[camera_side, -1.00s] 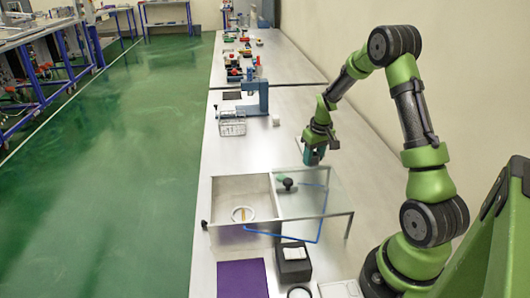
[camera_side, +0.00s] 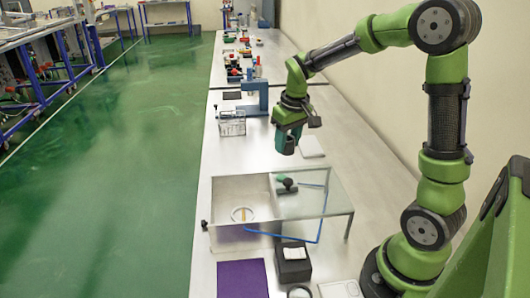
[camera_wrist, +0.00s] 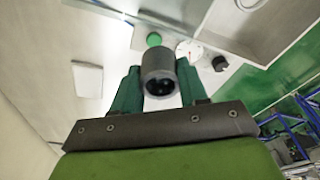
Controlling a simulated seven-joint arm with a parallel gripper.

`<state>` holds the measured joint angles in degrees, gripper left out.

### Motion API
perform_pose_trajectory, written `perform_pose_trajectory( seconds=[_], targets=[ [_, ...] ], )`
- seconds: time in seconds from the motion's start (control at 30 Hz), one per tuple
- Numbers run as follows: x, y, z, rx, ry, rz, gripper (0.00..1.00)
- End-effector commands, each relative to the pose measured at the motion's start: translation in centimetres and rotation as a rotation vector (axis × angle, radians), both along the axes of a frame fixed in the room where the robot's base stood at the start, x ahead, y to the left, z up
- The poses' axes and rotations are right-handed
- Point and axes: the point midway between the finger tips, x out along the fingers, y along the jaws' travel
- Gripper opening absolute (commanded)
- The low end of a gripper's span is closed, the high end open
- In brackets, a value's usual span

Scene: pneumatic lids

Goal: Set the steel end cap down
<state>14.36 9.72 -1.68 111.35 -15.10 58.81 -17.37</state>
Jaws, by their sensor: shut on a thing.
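My gripper (camera_side: 287,146) hangs above the bench, beyond the far edge of the glass-lidded box. In the wrist view its green fingers (camera_wrist: 160,92) are shut on a dark grey cylinder, which looks like the steel end cap (camera_wrist: 158,66). The cap's dark hollow end, with small holes inside, faces the camera. In the side view the cap is too small and covered to make out. A flat white pad (camera_side: 311,146) lies on the bench just right of my gripper; it also shows in the wrist view (camera_wrist: 87,80).
The open-topped box (camera_side: 236,188) has a glass lid (camera_side: 318,196) on its right and a white ring (camera_side: 243,215) inside. A black and green fitting (camera_side: 286,186), blue hose (camera_side: 318,228), black block (camera_side: 293,265) and purple mat (camera_side: 242,279) are near. A blue stand (camera_side: 259,97) is farther back.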

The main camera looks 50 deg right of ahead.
Motion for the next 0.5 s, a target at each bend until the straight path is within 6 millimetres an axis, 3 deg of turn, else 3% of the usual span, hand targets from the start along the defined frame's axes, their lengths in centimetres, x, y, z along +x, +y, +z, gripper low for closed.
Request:
perform_pose_trajectory(
  seconds=[0.03,0.1,0.2,0.3,0.4,0.5],
  targets=[
    [0.0,2.7,1.0,-0.002,-0.007,0.057,0.0],
    [-0.3,5.4,1.8,-0.002,-0.006,0.117,0.0],
    [-0.7,8.3,2.8,-0.001,-0.004,0.191,0.0],
    [-0.7,9.9,3.4,-0.001,-0.002,0.238,0.0],
    [-0.7,9.6,3.5,-0.002,0.0,0.23,0.0],
    [-0.7,7.1,2.5,0.001,0.003,0.162,0.0]
  ],
)
